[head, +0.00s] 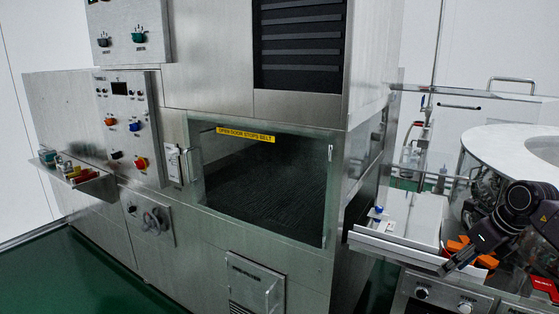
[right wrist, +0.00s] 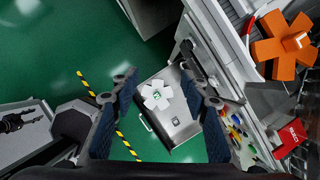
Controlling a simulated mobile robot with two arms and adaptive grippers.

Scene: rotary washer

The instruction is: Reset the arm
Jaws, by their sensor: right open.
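My right arm (head: 520,215) comes in from the right edge of the head view. Its gripper (head: 458,262) points down and left, over the front edge of the bench by the round white-topped machine. In the right wrist view the right gripper (right wrist: 158,85) is open, with its two dark, blue-padded fingers wide apart. Nothing is between them. Beyond and below them is a metal tray or cart top (right wrist: 180,130) with a white star-shaped part (right wrist: 157,96) on it. My left gripper does not show in the head view.
An orange star wheel (right wrist: 285,45) and a red box (right wrist: 292,137) are close on the right in the wrist view; the red box (head: 541,284) also shows in the head view. A large steel washer (head: 225,240) with a glass door fills the middle. Green floor lies left.

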